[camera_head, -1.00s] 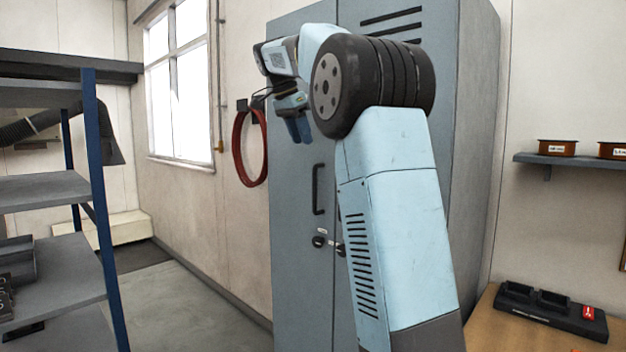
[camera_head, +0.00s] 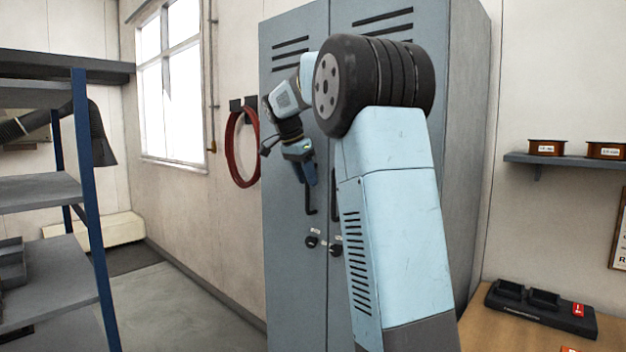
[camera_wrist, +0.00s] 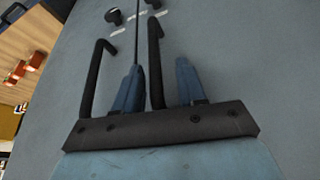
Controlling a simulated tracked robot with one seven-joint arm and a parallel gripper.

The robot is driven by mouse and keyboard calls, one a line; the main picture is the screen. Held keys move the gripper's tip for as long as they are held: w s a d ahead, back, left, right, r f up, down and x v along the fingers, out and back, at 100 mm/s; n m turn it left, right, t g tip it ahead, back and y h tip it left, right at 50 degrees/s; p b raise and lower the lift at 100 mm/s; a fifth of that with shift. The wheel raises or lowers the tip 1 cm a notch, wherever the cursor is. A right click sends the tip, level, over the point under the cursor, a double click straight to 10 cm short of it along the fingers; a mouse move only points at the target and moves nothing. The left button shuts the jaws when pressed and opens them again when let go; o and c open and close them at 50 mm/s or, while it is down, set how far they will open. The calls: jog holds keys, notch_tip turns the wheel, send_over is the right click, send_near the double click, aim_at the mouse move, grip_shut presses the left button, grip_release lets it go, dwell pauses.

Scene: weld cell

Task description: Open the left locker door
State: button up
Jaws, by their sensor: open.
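The left locker door (camera_head: 285,290) is grey and shut flush beside the right door. Its black bar handle (camera_head: 310,207) is mostly hidden behind my gripper (camera_head: 305,175), which points down in front of it. In the wrist view, turned about upside down, the left door's handle (camera_wrist: 155,60) runs between the two blue fingers of my gripper (camera_wrist: 158,71). The fingers are open, one on each side of the bar, and I cannot see them pressing on it. The right door's handle (camera_wrist: 94,80) lies outside the left-hand finger. The dark door seam shows between the handles.
A black lock (camera_head: 312,241) sits below the handle. A red hose (camera_head: 236,150) hangs on the wall left of the locker. A blue-framed shelf (camera_head: 90,200) stands at far left, with clear floor (camera_head: 195,305) between. A workbench (camera_head: 470,325) stands at right.

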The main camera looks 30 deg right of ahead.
jog(key=shift+d+f, duration=0.2)
jog(key=shift+f, duration=0.3)
jog(key=shift+c, duration=0.5)
jog(key=shift+r, duration=0.15)
grip_shut()
